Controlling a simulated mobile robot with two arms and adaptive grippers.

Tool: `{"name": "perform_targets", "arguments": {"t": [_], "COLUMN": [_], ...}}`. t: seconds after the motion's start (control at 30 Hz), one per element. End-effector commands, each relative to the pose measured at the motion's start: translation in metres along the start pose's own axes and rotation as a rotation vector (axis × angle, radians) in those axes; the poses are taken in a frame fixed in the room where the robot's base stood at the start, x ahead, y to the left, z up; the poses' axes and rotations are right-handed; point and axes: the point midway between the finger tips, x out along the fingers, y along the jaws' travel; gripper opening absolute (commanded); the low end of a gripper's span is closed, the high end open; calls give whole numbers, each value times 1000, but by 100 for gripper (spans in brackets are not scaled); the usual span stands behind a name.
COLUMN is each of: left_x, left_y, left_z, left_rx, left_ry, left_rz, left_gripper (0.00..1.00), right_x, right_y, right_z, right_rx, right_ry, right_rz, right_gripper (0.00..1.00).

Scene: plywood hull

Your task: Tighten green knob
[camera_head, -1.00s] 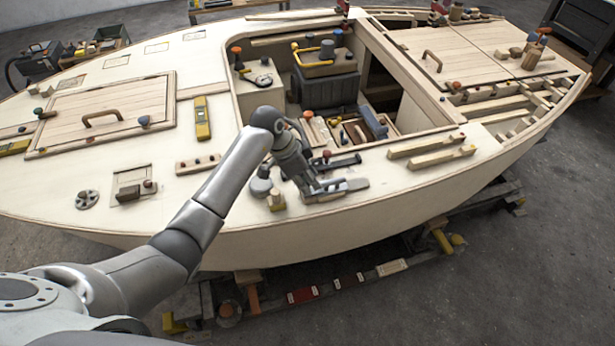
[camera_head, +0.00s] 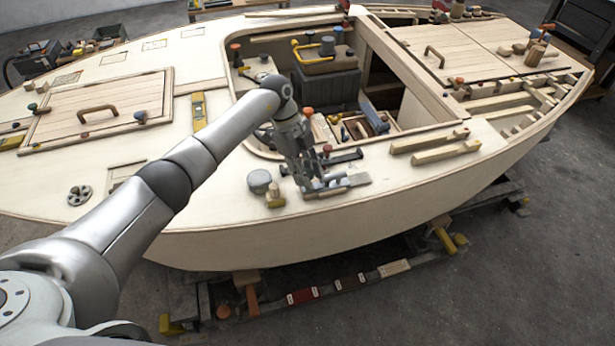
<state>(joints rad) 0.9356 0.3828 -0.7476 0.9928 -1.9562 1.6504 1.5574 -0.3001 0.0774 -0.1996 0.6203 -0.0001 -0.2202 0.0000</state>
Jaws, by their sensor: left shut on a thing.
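My left gripper (camera_head: 308,178) points down at the near side deck. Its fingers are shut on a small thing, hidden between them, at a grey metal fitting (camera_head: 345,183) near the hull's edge. I cannot make out the colour of what it holds. A small dark green knob (camera_head: 32,107) shows far to the left, by the corner of the left hatch, well away from the gripper. No other green knob shows clearly. My right gripper is not in view.
A round grey-topped pot (camera_head: 260,181) and a wooden block (camera_head: 275,198) stand just left of the gripper. A dark bar (camera_head: 343,157) lies just behind it. Two wooden strips (camera_head: 430,141) lie to the right. The open cockpit with a dark box (camera_head: 326,88) is behind.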

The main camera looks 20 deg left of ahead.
Motion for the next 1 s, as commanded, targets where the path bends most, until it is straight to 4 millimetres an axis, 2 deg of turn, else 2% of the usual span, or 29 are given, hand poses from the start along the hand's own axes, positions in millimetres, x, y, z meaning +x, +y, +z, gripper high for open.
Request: {"name": "perform_targets", "arguments": {"t": [0.03, 0.33, 0.93, 0.97, 1.0], "left_x": [1, -1, -2, -2, -2], "left_y": [-2, -2, -1, -1, -1], "left_z": [1, 0, -1, -1, -1], "left_rx": [29, 155, 191, 190, 190], "left_ry": [-2, -2, 0, 0, 0], "left_rz": [8, 59, 75, 75, 74], "left_gripper": [5, 5, 5, 30, 35], "right_x": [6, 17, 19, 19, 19], "right_y": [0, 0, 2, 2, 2], "right_z": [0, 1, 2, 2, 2], "right_rx": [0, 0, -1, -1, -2], "right_ry": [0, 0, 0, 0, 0], "right_rz": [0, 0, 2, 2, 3], "right_gripper": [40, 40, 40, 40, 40]}}
